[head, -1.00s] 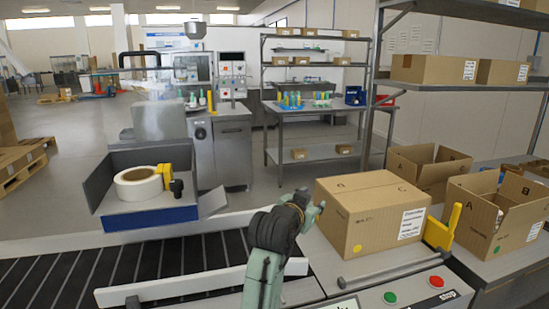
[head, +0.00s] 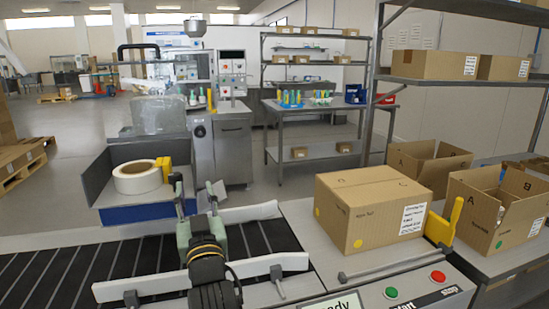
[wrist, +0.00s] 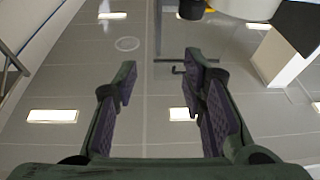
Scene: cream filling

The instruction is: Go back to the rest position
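My gripper (head: 198,192) is in the head view, over the conveyor belt (head: 130,255), left of the closed carton. Its two fingers point away from the camera and stand apart. The closed carton (head: 372,212) stands on the grey surface to the right, clear of my gripper.
A tape roll (head: 138,178) lies in a tray at the left. White guide rails (head: 160,287) border the belt. A button panel (head: 420,287) is at the front. Shelves (head: 465,85) rise behind.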

